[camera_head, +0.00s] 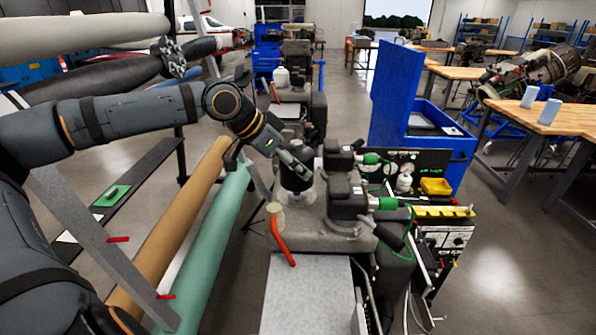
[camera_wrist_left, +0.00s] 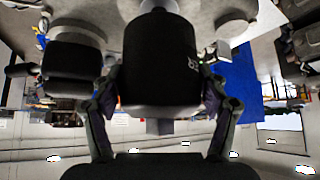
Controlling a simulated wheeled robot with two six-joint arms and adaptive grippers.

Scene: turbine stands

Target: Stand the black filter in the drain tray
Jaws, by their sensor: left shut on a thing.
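My left gripper (camera_head: 298,164) reaches in from the left and points down over the grey machine. It is shut on the black filter (camera_head: 297,179), a dark upright cylinder with a pale lower band. In the left wrist view the filter (camera_wrist_left: 160,62) fills the middle, with part of its white lettering showing. The fingers of the left gripper (camera_wrist_left: 160,98) are on either side of it. The filter is at the pale machine housing; whether it touches there I cannot tell. I cannot surely identify the drain tray. My right gripper is not in view.
A red-handled part (camera_head: 280,243) is in front. A flat grey surface (camera_head: 305,300) lies nearer. A yellow container (camera_head: 436,186) and blue cabinet (camera_head: 398,90) stand right. Long tubes (camera_head: 205,250) lie left.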

